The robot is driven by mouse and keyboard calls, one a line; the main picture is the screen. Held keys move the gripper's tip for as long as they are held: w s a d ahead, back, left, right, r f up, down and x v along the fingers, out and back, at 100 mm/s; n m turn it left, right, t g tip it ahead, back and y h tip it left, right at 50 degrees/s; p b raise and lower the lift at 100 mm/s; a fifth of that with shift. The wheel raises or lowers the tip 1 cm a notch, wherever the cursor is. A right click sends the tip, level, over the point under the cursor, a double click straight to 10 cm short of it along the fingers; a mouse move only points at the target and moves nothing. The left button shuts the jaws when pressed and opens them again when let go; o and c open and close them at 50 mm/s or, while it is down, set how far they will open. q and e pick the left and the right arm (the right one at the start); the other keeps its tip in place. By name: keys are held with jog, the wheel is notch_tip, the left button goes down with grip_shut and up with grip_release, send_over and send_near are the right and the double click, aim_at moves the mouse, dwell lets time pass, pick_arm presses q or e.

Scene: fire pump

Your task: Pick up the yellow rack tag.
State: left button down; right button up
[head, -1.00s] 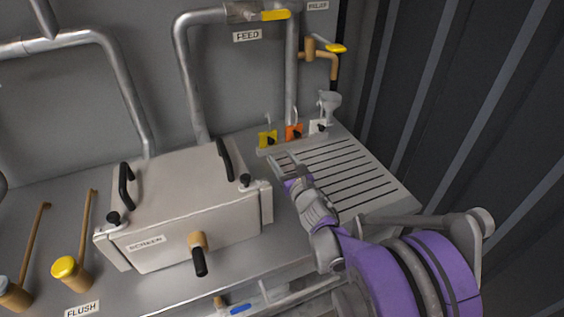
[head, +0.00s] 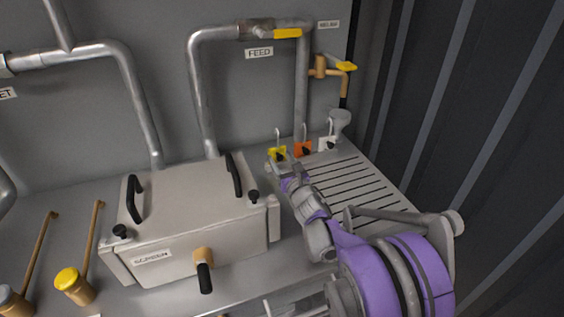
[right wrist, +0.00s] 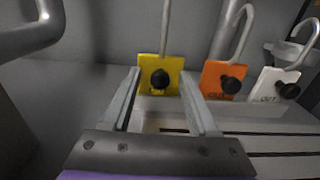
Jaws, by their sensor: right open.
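The yellow rack tag (head: 278,152) stands upright at the left end of a row of tags at the back of the slotted drainboard. It is a square plate with a black knob and a tall wire hook, and it also shows in the right wrist view (right wrist: 151,82). My right gripper (head: 276,163) is open just in front of it. In the right wrist view, the two fingers (right wrist: 160,88) point at the tag, with their tips near its left and right edges. I cannot tell whether they touch it. My left gripper is not in view.
An orange tag (head: 303,148) and a white tag (head: 328,143) stand close to the right of the yellow one. A grey funnel-like piece (head: 340,119) is behind them. The screen box (head: 190,215) with black handles stands left of my right arm. Feed pipes (head: 197,95) rise behind.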

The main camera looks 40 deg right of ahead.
aim_at(281, 148)
grip_shut()
jog(key=shift+r+p, duration=1.6)
jog(key=shift+r, duration=0.7)
jog(key=s+a+r+p, duration=0.3)
jog(key=s+r, duration=0.1)
jog(key=s, duration=0.5)
jog(key=shift+s+p, duration=0.3)
jog(key=shift+p, duration=0.1)
jog(key=shift+f, duration=0.1)
